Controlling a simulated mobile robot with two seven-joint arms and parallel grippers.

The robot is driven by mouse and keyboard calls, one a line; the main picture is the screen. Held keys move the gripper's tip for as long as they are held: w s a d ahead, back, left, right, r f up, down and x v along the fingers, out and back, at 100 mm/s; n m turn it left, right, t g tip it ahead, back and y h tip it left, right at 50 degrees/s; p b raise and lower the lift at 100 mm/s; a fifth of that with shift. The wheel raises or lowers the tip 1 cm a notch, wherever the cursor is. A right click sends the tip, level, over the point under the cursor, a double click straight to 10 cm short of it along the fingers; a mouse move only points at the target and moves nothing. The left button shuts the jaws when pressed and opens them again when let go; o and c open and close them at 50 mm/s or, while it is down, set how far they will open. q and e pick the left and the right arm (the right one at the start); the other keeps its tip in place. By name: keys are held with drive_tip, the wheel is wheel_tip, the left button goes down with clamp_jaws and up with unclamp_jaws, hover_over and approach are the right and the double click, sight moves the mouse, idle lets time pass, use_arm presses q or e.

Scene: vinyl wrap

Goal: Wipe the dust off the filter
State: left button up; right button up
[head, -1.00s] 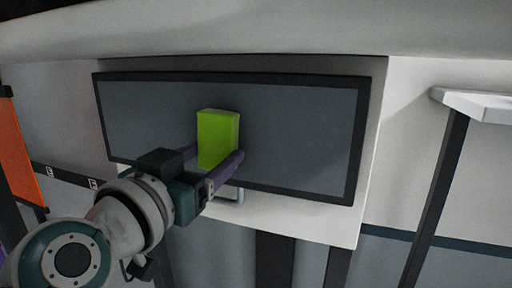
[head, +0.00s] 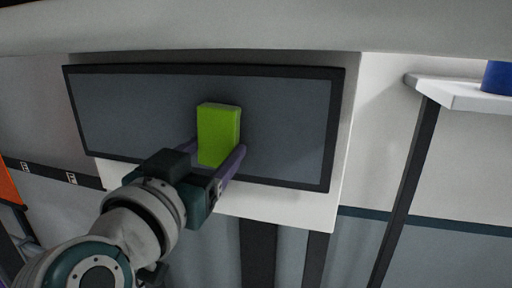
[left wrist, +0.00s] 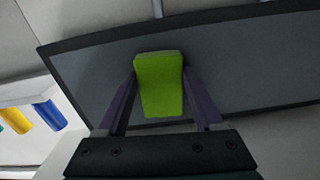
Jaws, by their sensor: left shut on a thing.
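The filter (head: 285,125) is a wide grey panel in a dark frame on a white housing. It also spans the left wrist view (left wrist: 240,60). My left gripper (head: 217,152) is shut on a bright green block-shaped wiper (head: 218,133), one finger on each side. In the left wrist view the green wiper (left wrist: 159,85) sits between the two purple fingers. The wiper is in front of the filter's middle; I cannot tell whether it touches the surface. No separate dust patches can be made out. My right gripper is not in view.
A white shelf (head: 455,94) on a dark post stands at the right, with a blue object (head: 497,77) on it. Blue and yellow cylinders (left wrist: 48,115) show at the left in the wrist view. An orange panel (head: 8,184) is at the far left.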

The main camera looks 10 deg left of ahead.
sight(169, 136)
use_arm(q)
drive_tip(key=shift+w+a, duration=0.15)
drive_tip(key=shift+a, duration=2.7)
drive_tip(key=shift+w+a+b, duration=0.15)
drive_tip(key=shift+a+b, duration=0.1)
drive_tip(key=shift+a, duration=0.6)
drive_tip(key=shift+w+a+b, duration=0.1)
drive_tip(key=shift+a+b, duration=0.1)
drive_tip(key=shift+a, duration=0.65)
